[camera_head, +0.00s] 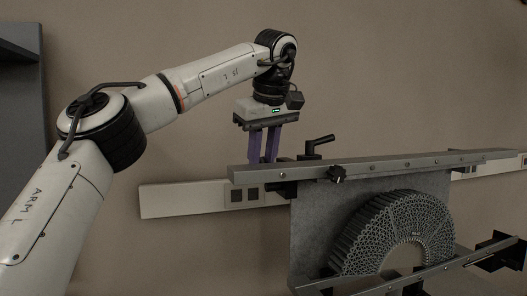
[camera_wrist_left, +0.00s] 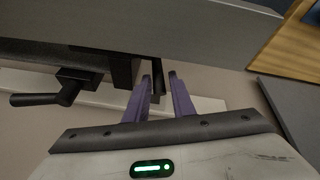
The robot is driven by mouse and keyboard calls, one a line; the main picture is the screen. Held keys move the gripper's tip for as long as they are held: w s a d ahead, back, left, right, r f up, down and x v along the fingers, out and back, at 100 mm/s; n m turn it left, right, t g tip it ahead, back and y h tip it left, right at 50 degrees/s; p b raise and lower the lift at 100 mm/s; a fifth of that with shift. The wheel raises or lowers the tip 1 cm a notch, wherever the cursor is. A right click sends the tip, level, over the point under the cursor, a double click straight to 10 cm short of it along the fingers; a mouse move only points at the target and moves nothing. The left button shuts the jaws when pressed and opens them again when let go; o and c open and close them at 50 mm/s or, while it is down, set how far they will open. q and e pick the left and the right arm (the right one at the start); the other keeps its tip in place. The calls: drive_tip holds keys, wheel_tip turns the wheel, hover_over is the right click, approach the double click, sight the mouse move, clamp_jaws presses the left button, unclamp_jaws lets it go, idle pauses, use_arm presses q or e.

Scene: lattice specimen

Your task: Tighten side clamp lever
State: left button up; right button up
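My left gripper (camera_head: 263,160) points down at the rear of the grey upper rail (camera_head: 400,163), its purple fingers parted and their tips at the rail's top edge. In the left wrist view, the fingers (camera_wrist_left: 160,78) stand on either side of a narrow black bar (camera_wrist_left: 158,82) beside the rail (camera_wrist_left: 150,35); I cannot tell whether they touch it. A black clamp lever (camera_head: 318,142) stands up from the rail just right of the gripper. It also shows in the wrist view (camera_wrist_left: 50,96), left of the fingers. My right gripper is not in view.
A grey arched lattice specimen (camera_head: 385,228) stands against a grey plate (camera_head: 315,225) below the rail. A lower rail (camera_head: 425,273) crosses in front, with a black clamp (camera_head: 498,250) at right. A pale bar (camera_head: 185,198) runs behind. The wall area above is clear.

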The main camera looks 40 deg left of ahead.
use_arm(q)
drive_tip(key=shift+w+f, duration=0.15)
drive_tip(key=shift+f, duration=0.1)
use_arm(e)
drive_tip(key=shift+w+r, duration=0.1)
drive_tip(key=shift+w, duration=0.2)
